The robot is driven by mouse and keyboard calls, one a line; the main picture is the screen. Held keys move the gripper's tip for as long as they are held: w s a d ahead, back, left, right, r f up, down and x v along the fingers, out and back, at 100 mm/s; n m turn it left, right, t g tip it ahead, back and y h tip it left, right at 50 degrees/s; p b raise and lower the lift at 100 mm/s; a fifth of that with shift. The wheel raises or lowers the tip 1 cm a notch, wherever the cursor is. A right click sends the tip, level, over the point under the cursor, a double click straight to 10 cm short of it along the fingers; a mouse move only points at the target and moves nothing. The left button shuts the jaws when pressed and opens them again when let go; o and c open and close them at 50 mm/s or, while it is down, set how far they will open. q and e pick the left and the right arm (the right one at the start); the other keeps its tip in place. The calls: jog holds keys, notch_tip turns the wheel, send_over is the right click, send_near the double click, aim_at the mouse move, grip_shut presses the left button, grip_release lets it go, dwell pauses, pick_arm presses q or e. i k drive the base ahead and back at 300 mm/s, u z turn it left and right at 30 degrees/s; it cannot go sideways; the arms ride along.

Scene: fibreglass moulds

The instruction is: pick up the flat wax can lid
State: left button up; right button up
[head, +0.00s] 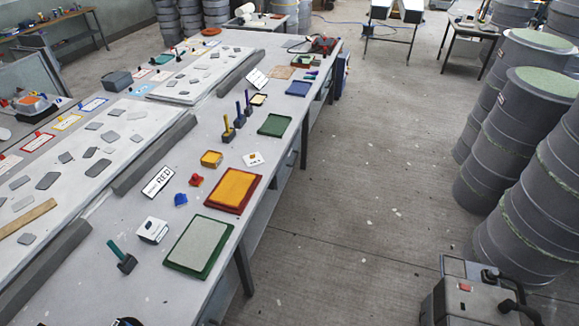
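I cannot pick out the flat wax can lid with certainty at this size. A flat orange-red disc (211,31) lies at the far end of the long grey table (150,285). Neither of my grippers is clearly in view. A small dark shape (128,321) is cut off by the bottom edge, and I cannot tell what it is.
Green-rimmed (199,244), red-rimmed (233,190) and blue (298,88) trays line the table's right side. A white box (152,230) and a dark block with a teal handle (122,257) stand nearer. Grey drums (520,150) stand right; the floor between is open.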

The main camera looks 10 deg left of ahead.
aim_at(255, 158)
jog(key=z, duration=0.45)
jog(key=i, duration=1.7)
jog(key=u, duration=1.5)
jog(key=i, duration=1.05)
jog(key=u, duration=0.9)
